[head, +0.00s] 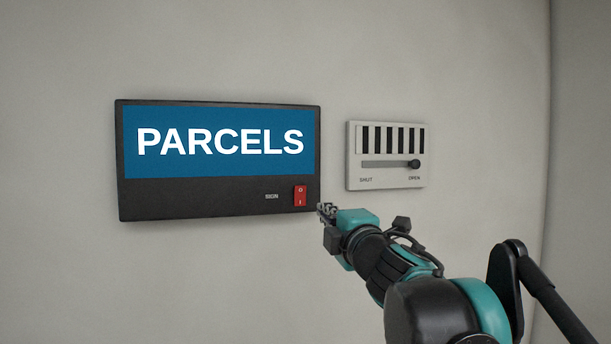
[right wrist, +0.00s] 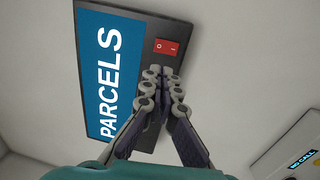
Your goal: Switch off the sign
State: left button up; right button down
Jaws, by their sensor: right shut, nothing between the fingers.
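The sign (head: 218,200) is a dark wall-mounted box with a lit blue panel that reads PARCELS in white. A red rocker switch (head: 300,196) marked O at the top and I at the bottom sits at its lower right, beside the word SIGN. My right gripper (head: 322,211) is shut and empty, just right of and slightly below the switch. In the right wrist view the closed fingertips (right wrist: 163,80) lie over the dark sign frame, close to the red switch (right wrist: 166,46). I cannot tell whether they touch anything. My left gripper is not in view.
A pale vent panel (head: 355,175) with dark slots and a slider (head: 414,164) marked SHUT and OPEN hangs to the right of the sign. The slider knob is at the OPEN end. A grey box labelled NO CALL (right wrist: 285,150) shows in the right wrist view. The wall around is bare.

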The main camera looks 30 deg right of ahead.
aim_at(302, 190)
dwell(0.3)
jog(key=p+x, duration=0.2)
jog(key=x, duration=1.2)
jog(key=shift+p, duration=0.35)
jog(key=shift+w+r+p, duration=0.2)
jog(key=shift+w+p, duration=0.05)
jog(key=shift+p, duration=0.15)
jog(key=shift+f, duration=0.1)
